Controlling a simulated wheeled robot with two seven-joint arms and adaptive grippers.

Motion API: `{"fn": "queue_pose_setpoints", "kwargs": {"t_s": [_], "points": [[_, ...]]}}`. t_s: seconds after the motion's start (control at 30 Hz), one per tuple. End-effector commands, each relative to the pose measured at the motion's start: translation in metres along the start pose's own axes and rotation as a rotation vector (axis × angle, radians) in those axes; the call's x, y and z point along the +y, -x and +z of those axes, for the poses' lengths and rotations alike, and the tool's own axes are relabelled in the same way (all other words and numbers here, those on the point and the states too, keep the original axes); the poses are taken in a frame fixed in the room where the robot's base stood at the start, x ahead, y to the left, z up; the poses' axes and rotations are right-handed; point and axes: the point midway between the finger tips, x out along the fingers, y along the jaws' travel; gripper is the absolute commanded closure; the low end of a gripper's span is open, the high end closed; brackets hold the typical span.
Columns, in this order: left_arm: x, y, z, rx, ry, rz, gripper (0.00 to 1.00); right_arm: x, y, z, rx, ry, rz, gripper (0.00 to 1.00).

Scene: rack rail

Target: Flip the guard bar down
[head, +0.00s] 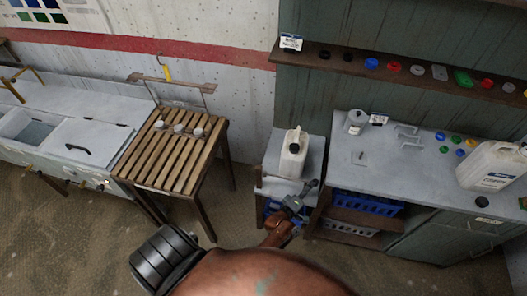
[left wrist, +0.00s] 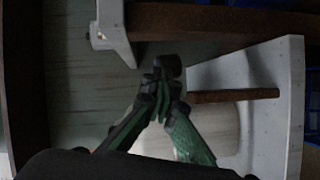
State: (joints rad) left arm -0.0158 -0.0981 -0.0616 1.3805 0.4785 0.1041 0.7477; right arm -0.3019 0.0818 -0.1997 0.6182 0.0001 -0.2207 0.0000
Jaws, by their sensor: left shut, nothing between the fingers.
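The guard bar (head: 178,83) is a thin wooden bar on wire arms. It stands raised at the back edge of the slatted wooden rack (head: 170,150), in the left half of the head view. Three small grey-white round pieces (head: 178,128) lie on the slats. My left gripper (head: 311,185) is to the right of the rack, well apart from the bar, in front of the small stand. Its dark fingertips (left wrist: 164,72) are together and empty in the left wrist view. I cannot make out the guard bar in that view. My right gripper is not in view.
The small stand (head: 313,160) holds a white jug (head: 293,150). A grey counter (head: 410,160) with bottles and caps is at the right, blue crates (head: 365,204) below it. A grey sink unit (head: 50,150) adjoins the rack's left. Floor is open in front.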

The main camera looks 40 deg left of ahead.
Motion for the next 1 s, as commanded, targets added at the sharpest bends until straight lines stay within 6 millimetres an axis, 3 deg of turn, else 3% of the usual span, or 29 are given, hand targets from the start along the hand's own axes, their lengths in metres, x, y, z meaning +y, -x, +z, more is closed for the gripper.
{"fn": "queue_pose_setpoints", "kwargs": {"t_s": [0.73, 0.87, 1.0], "points": [[-0.008, -0.002, -0.001, 0.010, 0.005, 0.008, 1.00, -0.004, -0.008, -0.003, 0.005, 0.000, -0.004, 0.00], [-0.005, 0.001, -0.004, 0.012, 0.004, 0.005, 1.00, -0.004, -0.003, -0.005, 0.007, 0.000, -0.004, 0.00], [0.009, 0.006, -0.008, 0.007, 0.004, 0.010, 1.00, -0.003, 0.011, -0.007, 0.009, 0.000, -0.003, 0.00]]}}
